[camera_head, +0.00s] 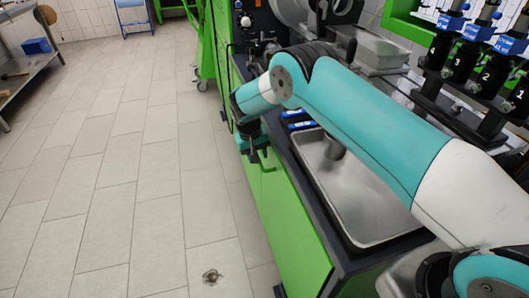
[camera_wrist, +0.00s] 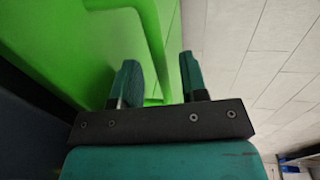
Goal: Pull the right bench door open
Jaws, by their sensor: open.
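The right bench door (camera_head: 287,225) is a green panel on the front of the bench and looks closed. It fills the left of the wrist view (camera_wrist: 50,50). Its green bar handle (camera_wrist: 151,40) stands out from the panel. My gripper (camera_head: 253,150) is at this handle, near the top of the door. In the wrist view my gripper (camera_wrist: 158,62) is open, with one finger on each side of the handle bar. I cannot tell whether either finger touches it. In the head view my wrist partly covers the handle (camera_head: 263,168).
A metal basin (camera_head: 385,222) is set in the bench top beneath my arm. Blue-handled items (camera_head: 302,125) lie behind it. Numbered black pump units (camera_head: 470,65) stand at the right. The tiled floor (camera_head: 130,190) left of the door is clear, with a small drain (camera_head: 212,277).

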